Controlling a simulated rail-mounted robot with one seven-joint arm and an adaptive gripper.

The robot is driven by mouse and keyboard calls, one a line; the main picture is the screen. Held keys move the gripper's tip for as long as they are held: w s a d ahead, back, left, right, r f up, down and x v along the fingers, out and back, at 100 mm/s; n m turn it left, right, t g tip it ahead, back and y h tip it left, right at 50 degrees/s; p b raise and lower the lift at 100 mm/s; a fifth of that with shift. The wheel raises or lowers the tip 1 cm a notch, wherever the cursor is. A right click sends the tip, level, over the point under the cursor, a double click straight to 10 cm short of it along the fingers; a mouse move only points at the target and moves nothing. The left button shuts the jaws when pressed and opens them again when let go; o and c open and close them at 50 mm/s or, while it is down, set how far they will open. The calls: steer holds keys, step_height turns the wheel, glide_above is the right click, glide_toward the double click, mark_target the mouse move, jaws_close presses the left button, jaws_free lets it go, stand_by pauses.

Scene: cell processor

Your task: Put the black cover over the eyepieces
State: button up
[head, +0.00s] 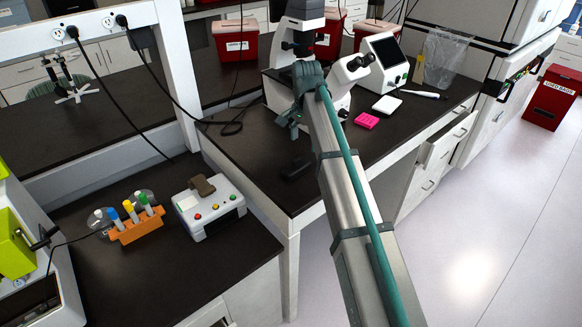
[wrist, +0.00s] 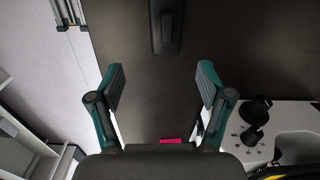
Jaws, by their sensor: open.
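The black cover (head: 296,170) lies on the dark bench, left of my arm in the head view. In the wrist view a long black piece (wrist: 166,27), apparently this cover, lies at the top centre, beyond the fingertips. The white microscope (head: 337,103) stands behind my arm, with its eyepieces (head: 360,62) angled up to the right. Part of its base is hidden by my arm. My gripper (wrist: 162,75) is open and empty above the bench, its fingers wide apart and apart from the cover. In the head view its fingers are partly hidden.
A pink block (head: 367,120), a white box with a screen (head: 385,64) and a pen (head: 420,94) are right of the microscope. An orange tube rack (head: 136,229) and a white device with buttons (head: 209,208) occupy the left bench. A drawer (head: 447,143) stands open.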

mark_target(297, 159)
steer(key=shift+s+a+r, duration=0.1)
steer(key=shift+a+r, duration=0.05)
steer(key=shift+a, duration=0.4)
steer(key=shift+s+a+r, duration=0.1)
steer(key=shift+a, duration=0.4)
steer(key=shift+s+a+f, duration=0.15)
steer(key=shift+a, duration=0.1)
step_height(297, 159, down, 5)
steer(key=shift+d+f+p, duration=0.1)
steer(key=shift+f+p, duration=0.05)
steer(key=shift+p, duration=0.6)
steer(key=f, duration=0.1)
steer(key=f+p, duration=0.2)
steer(key=f, duration=0.1)
steer(key=shift+s+d, duration=0.1)
steer(key=shift+s, duration=0.15)
steer(key=shift+f, duration=0.6)
steer(key=c, duration=1.1)
steer(key=shift+c, duration=0.2)
steer(key=shift+r, duration=0.2)
